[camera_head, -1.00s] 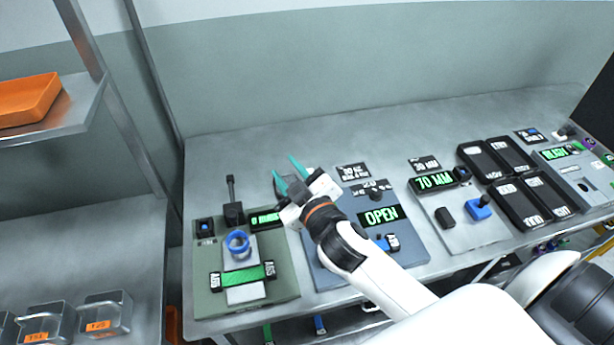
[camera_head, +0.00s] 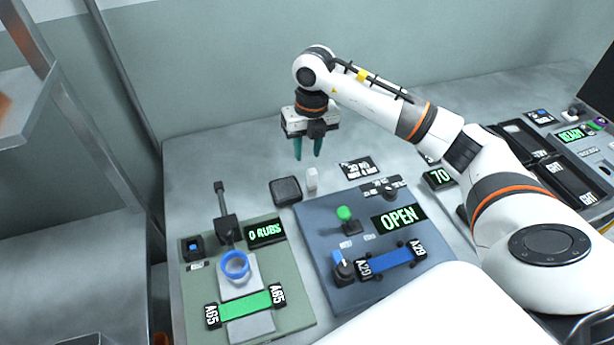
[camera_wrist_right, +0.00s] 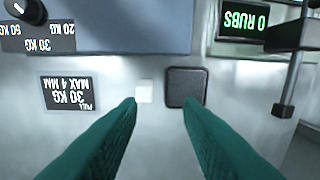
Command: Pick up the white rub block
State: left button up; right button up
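The white rub block (camera_head: 312,179) is a small pale block standing on the metal bench, just right of a dark square pad. In the right wrist view the white rub block (camera_wrist_right: 145,91) lies ahead of the fingertips, closer to the left finger, with the dark pad beside it. My right gripper (camera_head: 308,157) points down above the bench, behind and above the block. Its two green fingers (camera_wrist_right: 160,102) are apart with nothing between them. My left gripper is not in view.
The dark pad (camera_head: 286,191) sits beside the block. A label plate (camera_head: 357,168) lies to the right.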

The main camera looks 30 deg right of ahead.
aim_at(312, 171)
jog(key=shift+s+d+f+h+p, duration=0.15)
jog(key=shift+d+f+h, duration=0.1)
jog(key=shift+d, duration=0.2)
jog(key=shift+d+f+h+p, duration=0.15)
jog(key=shift+d+h, duration=0.1)
jog(key=shift+d, duration=0.15)
notch_tip(312, 171, down, 5)
jog(key=shift+p, duration=0.7)
jog(key=f, duration=0.1)
jog(key=f+p, duration=0.1)
jog(key=f, duration=0.1)
jog(key=f+p, duration=0.1)
jog(key=shift+w+f, duration=0.4)
jog(key=shift+f, duration=0.45)
jog(key=shift+c, duration=0.2)
grip_shut()
jog(key=shift+r, duration=0.1)
